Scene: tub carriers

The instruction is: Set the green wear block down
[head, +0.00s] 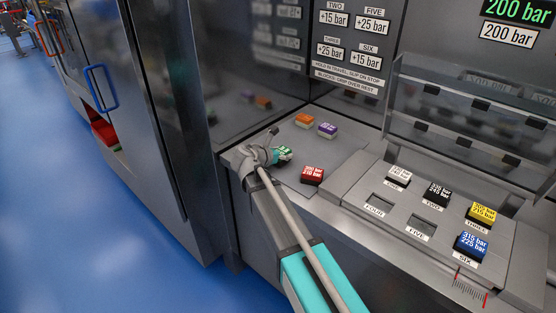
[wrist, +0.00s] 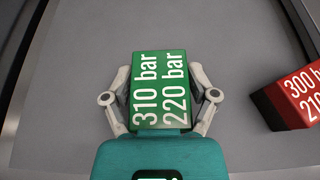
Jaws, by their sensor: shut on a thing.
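The green wear block (wrist: 160,92), lettered "310 bar 220 bar", sits between the two fingers of my gripper (wrist: 160,98) in the wrist view. My gripper is shut on its left and right sides. In the head view the green block (head: 285,153) shows small at the end of my arm, above the grey shelf (head: 341,160), partly hidden by the gripper. I cannot tell whether its underside touches the shelf.
A red block (head: 312,175) is close to the right, also in the wrist view (wrist: 290,98). Orange (head: 304,120) and purple (head: 327,130) blocks stand behind. A slotted holder (head: 395,223) at right has white, black, yellow and blue blocks; slots FOUR and FIVE look empty.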

